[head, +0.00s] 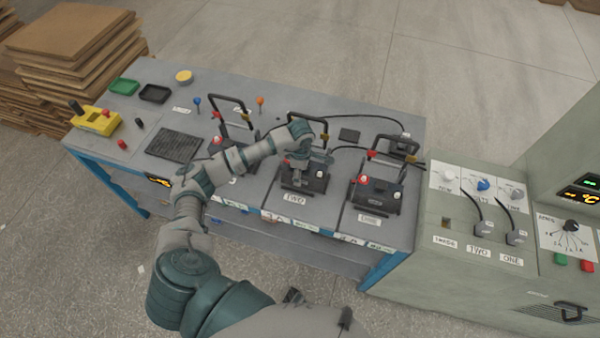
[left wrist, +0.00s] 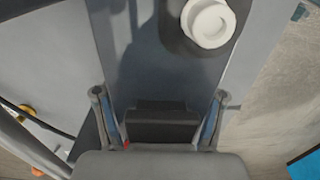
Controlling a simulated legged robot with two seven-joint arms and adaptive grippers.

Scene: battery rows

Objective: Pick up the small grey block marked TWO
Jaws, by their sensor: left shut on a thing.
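My left gripper (head: 303,160) is over the middle battery (head: 290,181), which stands in the bay with the TWO label (head: 294,198). In the left wrist view my left gripper (left wrist: 160,115) has its two fingers on either side of a dark grey block (left wrist: 162,123) and is shut on it. No mark can be read on this block. Two small grey plug blocks with cables sit on the right panel, one above its TWO label (head: 474,230) and one above its ONE label (head: 514,238). My right gripper is not in view.
Another battery (head: 375,196) with a raised handle stands to the right, and one (head: 236,135) to the left, partly behind my arm. A white round knob (left wrist: 208,22) is ahead in the left wrist view. Black cables cross the back right of the bench.

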